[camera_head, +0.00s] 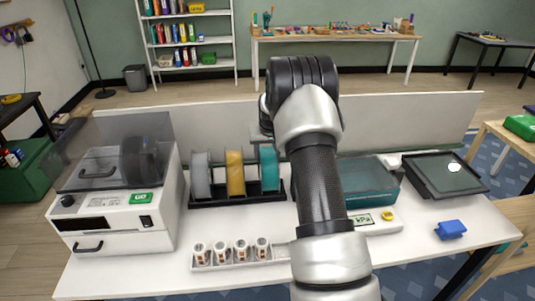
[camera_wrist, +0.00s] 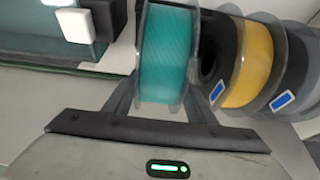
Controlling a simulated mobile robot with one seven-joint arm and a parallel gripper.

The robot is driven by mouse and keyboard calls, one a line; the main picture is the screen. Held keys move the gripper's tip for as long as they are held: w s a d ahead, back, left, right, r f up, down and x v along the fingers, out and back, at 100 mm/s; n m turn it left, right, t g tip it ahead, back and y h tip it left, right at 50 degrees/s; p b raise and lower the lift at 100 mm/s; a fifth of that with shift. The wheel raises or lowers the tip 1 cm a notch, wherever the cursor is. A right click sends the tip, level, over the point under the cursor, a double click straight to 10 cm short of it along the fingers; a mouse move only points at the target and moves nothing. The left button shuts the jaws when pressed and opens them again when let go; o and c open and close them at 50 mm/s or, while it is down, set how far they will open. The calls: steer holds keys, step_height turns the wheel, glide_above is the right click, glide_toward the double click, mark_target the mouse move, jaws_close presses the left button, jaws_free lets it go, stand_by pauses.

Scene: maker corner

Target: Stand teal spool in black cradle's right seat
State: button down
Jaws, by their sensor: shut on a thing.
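The teal spool (camera_head: 269,168) is upright at the right end of the black cradle (camera_head: 236,200), in line with its right seat. Whether it rests fully on the seat floor cannot be told. In the wrist view the teal spool (camera_wrist: 168,55) is between the two dark fingers of my gripper (camera_wrist: 163,98), which is shut on it. In the head view my arm hides most of the gripper. A grey spool (camera_head: 201,174) stands in the left seat and a yellow spool (camera_head: 235,173) in the middle seat.
A white machine (camera_head: 112,222) with a smoky lid stands at the left. A tray of small printed cups (camera_head: 231,256) lies in front of the cradle. Right of my arm are a teal-lidded box (camera_head: 367,181), a dark tray (camera_head: 445,176) and a blue block (camera_head: 450,229). A low panel runs behind.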

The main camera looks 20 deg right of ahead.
steer(key=shift+w+r, duration=0.1)
steer(key=c, duration=0.7)
jaws_free()
steer(key=shift+s+f, duration=0.2)
steer(key=shift+f, duration=0.05)
steer(key=v, duration=1.7)
steer(key=shift+r, duration=0.35)
steer(key=shift+w, duration=0.1)
steer(key=s+a+r+n+p, duration=0.1)
steer(key=s+a+r+p, duration=0.1)
steer(key=s+a+r, duration=0.5)
steer(key=s+a+r+t+p, duration=0.1)
steer(key=s+a+r+p, duration=0.2)
steer(key=s, duration=0.6)
steer(key=s+a+r+n, duration=0.1)
steer(key=s+a+r, duration=0.4)
steer(key=s+r, duration=0.3)
steer(key=s+a+f+n+y+p, duration=0.1)
steer(key=s+a+f+p, duration=0.1)
steer(key=s, duration=0.9)
steer(key=shift+s+a+f, duration=0.3)
steer(key=shift+a+f, duration=0.1)
steer(key=shift+a, duration=0.15)
